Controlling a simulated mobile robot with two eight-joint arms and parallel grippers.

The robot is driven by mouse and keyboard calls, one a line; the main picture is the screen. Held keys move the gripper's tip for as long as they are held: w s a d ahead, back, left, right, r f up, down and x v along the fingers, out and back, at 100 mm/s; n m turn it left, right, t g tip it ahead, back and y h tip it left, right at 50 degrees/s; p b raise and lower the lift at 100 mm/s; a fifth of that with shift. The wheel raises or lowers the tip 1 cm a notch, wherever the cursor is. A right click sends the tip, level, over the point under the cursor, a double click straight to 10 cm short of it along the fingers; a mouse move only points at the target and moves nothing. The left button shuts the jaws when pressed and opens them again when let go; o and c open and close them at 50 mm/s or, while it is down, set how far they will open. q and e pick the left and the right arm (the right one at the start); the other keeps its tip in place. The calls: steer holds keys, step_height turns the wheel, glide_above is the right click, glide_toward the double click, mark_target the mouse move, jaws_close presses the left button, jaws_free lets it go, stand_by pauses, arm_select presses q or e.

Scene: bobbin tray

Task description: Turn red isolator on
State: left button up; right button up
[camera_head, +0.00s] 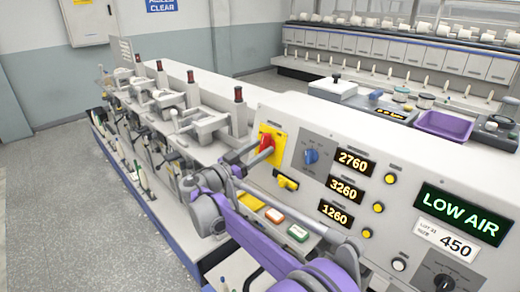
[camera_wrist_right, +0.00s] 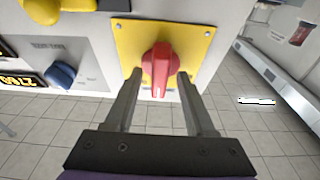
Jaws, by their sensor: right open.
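The red isolator (camera_head: 266,140) is a rotary handle on a yellow plate (camera_head: 280,136) at the left end of the machine's sloping grey panel. In the right wrist view the red isolator (camera_wrist_right: 160,62) stands out from its yellow plate (camera_wrist_right: 125,40), its grip running up and down the picture. My right gripper (camera_head: 258,158) is at the isolator in the head view. In the wrist view its open fingers (camera_wrist_right: 160,76) lie one on each side of the handle, with small gaps showing. My left gripper is not in view.
A blue selector knob (camera_head: 311,156) sits beside the plate, and a yellow knob (camera_head: 287,182) below it. Displays, push buttons and a LOW AIR screen (camera_head: 458,214) fill the panel to the right. Spindle units (camera_head: 200,122) run along the left. A purple tray (camera_head: 444,124) stands behind.

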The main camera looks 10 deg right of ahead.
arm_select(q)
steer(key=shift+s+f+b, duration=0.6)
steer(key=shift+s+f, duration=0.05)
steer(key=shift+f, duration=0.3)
arm_select(e)
steer(key=v, duration=1)
steer(key=shift+a, duration=0.15)
steer(key=shift+s, duration=0.1)
